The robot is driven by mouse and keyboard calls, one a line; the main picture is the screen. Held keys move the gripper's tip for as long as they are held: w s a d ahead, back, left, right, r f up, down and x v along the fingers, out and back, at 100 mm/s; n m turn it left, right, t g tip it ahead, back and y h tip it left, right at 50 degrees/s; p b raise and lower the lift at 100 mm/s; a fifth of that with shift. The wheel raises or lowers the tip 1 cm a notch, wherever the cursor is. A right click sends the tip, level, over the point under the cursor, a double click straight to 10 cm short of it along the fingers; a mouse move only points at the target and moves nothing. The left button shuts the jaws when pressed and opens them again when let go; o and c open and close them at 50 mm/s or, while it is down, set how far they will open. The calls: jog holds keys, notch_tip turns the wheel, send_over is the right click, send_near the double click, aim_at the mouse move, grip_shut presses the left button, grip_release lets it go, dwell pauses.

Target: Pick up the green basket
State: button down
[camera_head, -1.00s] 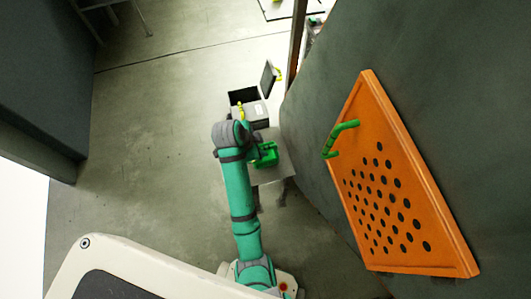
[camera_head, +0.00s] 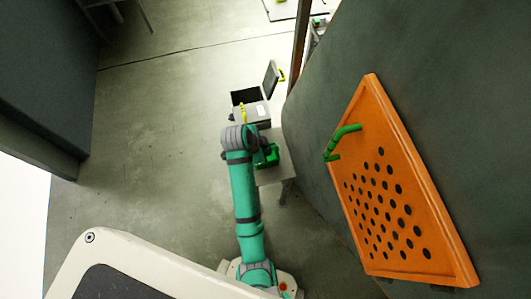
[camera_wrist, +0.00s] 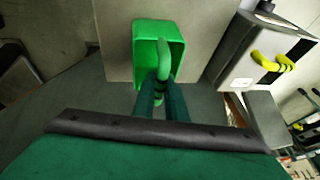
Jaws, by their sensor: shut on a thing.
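The green basket (camera_wrist: 146,36) shows in the upper middle of the wrist view, an open box with a raised curved handle. My gripper (camera_wrist: 160,92) is shut on the basket's handle, its two dark green fingers reaching up to it. In the head view the basket (camera_head: 268,154) is partly hidden behind my arm, at the edge of a small grey table (camera_head: 275,174). I cannot tell whether it rests on the table or is just above it.
A grey box with a yellow handle (camera_head: 251,113) and an open lid stands beyond the basket; its yellow handle also shows in the wrist view (camera_wrist: 283,63). An orange perforated panel (camera_head: 398,190) with a green handle is on the right. The floor at left is clear.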

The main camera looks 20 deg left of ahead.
jog(key=shift+r, duration=0.15)
notch_tip(320, 180, up, 10)
jog(key=shift+f, duration=0.1)
dwell(0.3)
jog(key=shift+f, duration=0.1)
